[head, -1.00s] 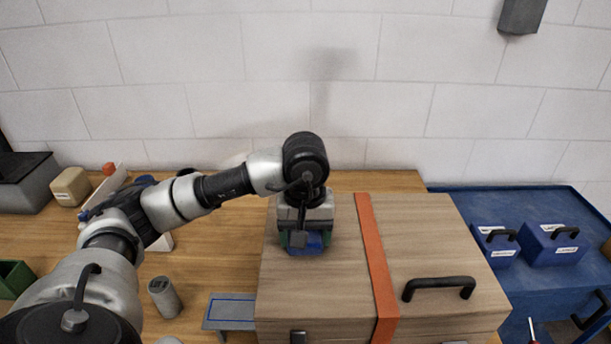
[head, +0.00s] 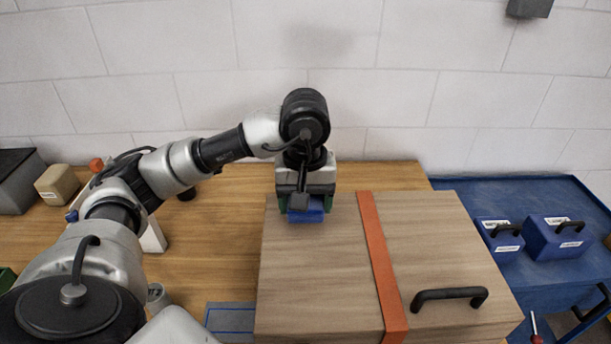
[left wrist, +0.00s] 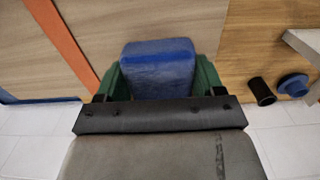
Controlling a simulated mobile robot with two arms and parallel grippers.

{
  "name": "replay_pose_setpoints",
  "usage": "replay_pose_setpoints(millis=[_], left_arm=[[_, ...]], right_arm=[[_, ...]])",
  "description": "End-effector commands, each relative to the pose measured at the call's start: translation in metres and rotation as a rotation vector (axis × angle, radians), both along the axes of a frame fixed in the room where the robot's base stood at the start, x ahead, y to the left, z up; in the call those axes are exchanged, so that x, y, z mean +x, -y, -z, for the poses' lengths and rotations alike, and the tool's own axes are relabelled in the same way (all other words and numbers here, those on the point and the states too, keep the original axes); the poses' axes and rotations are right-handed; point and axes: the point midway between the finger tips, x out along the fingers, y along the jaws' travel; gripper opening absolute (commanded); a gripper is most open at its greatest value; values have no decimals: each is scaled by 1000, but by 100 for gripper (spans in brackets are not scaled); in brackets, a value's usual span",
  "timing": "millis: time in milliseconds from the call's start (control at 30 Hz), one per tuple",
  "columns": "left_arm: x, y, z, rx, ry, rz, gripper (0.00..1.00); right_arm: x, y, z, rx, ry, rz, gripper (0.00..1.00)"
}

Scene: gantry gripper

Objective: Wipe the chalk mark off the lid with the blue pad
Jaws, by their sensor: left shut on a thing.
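The blue pad (head: 306,213) is between the green fingers of my left gripper (head: 305,205), which is shut on it. The pad also shows in the left wrist view (left wrist: 158,68), with a green finger on each side. The gripper points down over the back left corner of the wooden lid (head: 318,285). I cannot tell whether the pad touches the lid. I see no chalk mark on the bare parts of the lid; the part under the pad and gripper is hidden. My right gripper is not in view.
An orange strap (head: 380,260) crosses the lid right of the pad, and a black handle (head: 449,296) stands further right. The white block wall (head: 420,100) is close behind. Blue labelled boxes (head: 556,240) stand on a blue surface at right.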

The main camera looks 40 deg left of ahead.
Motion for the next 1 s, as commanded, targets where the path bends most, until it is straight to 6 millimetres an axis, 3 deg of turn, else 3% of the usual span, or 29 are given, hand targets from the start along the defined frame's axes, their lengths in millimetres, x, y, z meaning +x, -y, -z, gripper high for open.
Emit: replay_pose_setpoints(millis=[400,1000], left_arm=[[-6,1,-36,1,2,-11,46],[-6,3,-34,1,1,3,46]], right_arm=[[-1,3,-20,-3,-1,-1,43],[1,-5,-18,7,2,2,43]])
